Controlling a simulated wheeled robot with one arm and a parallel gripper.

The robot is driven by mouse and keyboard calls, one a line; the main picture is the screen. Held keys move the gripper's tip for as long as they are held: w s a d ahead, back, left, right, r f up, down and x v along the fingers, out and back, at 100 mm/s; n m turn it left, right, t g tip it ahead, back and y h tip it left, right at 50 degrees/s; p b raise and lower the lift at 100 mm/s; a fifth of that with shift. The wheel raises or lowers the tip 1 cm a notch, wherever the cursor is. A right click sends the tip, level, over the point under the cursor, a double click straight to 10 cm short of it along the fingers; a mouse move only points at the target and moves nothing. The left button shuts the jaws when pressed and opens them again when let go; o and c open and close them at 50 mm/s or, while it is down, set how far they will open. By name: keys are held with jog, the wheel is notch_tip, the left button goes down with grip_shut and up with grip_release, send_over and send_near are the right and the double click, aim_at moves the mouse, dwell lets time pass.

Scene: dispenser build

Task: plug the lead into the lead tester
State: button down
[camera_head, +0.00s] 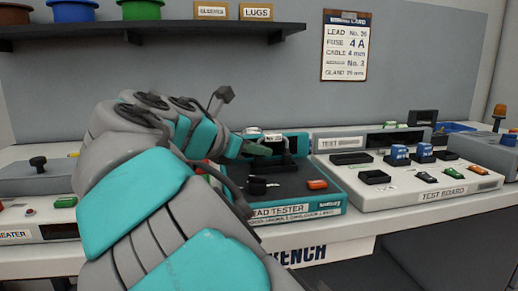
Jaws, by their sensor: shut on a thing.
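The lead tester (331,201) is a teal box with a dark top on the bench, marked "LEAD TESTER" on its front. An orange switch (317,184) and a small black block (258,186) are on its top. My gripper (268,148) is over the back part of the tester, shut on the lead. A dark cable (232,186) of the lead curves down beside my arm towards the tester's front left. A small white tag (273,137) shows by the gripper. My arm hides the tester's left side, and the plug and socket cannot be made out clearly.
A white test board (408,192) with black sockets and blue parts (399,153) stands close on the right. A shelf (150,35) with bins hangs at upper left. A job card (344,46) is on the wall. A grey device (40,176) is at left.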

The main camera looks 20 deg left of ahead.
jog(key=c, duration=0.5)
grip_release()
dwell(0.3)
jog(key=shift+r, duration=3.5)
